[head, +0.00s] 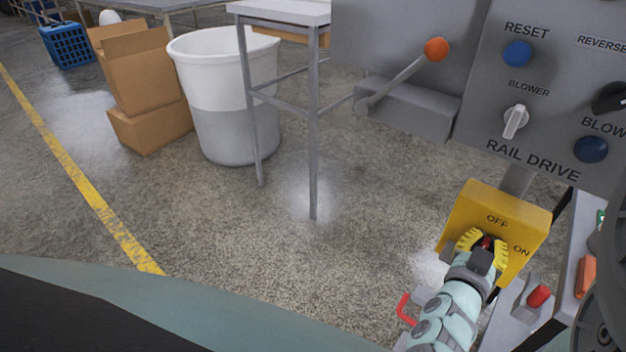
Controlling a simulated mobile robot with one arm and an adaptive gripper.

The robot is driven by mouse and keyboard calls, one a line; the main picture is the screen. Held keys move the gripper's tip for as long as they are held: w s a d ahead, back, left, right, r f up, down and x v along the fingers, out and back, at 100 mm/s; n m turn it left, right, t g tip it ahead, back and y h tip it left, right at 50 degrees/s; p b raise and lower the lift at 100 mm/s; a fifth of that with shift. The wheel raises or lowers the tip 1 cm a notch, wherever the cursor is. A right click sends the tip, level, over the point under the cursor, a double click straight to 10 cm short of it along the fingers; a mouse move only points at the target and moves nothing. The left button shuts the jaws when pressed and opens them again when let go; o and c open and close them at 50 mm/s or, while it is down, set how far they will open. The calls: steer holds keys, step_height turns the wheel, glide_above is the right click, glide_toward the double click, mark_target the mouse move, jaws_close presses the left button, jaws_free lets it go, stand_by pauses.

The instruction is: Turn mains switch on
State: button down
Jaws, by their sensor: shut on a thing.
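The mains switch is a yellow box (465,208) marked OFF at the top and ON at the right, seen at lower right in the head view. My gripper (485,242) is at the middle of the box's face, with its yellow fingers closed around the switch's knob (487,242). Only a small red and dark part of the knob shows between the fingers. My fingers and wrist hide the rest, so I cannot tell which mark the knob points to.
A grey panel with a blue RESET button (517,53) and a white blower switch (515,121) stands behind the box. A lever with an orange ball (436,49) is left of it. A red knob (539,296) is close by at lower right. Open floor lies left.

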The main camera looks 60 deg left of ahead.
steer(key=shift+f+m+b, duration=0.15)
steer(key=shift+m+b, duration=0.15)
steer(key=shift+b, duration=0.05)
steer(key=shift+d+f+m+b, duration=0.2)
steer(key=shift+d+m+b, duration=0.05)
steer(key=shift+m+b, duration=0.75)
steer(key=shift+w+d+f+m+b, duration=0.1)
steer(key=shift+d+m+b, duration=0.1)
steer(key=shift+m+b, duration=0.7)
steer(key=shift+w+d+m+b, duration=0.15)
steer(key=shift+m+b, duration=0.55)
steer(key=shift+m, duration=0.4)
steer(key=shift+d+f+m+b, duration=0.1)
steer(key=shift+d+m+b, duration=0.1)
steer(key=shift+m+b, duration=0.7)
steer(key=shift+m, duration=0.3)
steer(key=c, duration=1)
jaws_free()
steer(key=shift+r, duration=0.15)
steer(key=shift+r, duration=0.1)
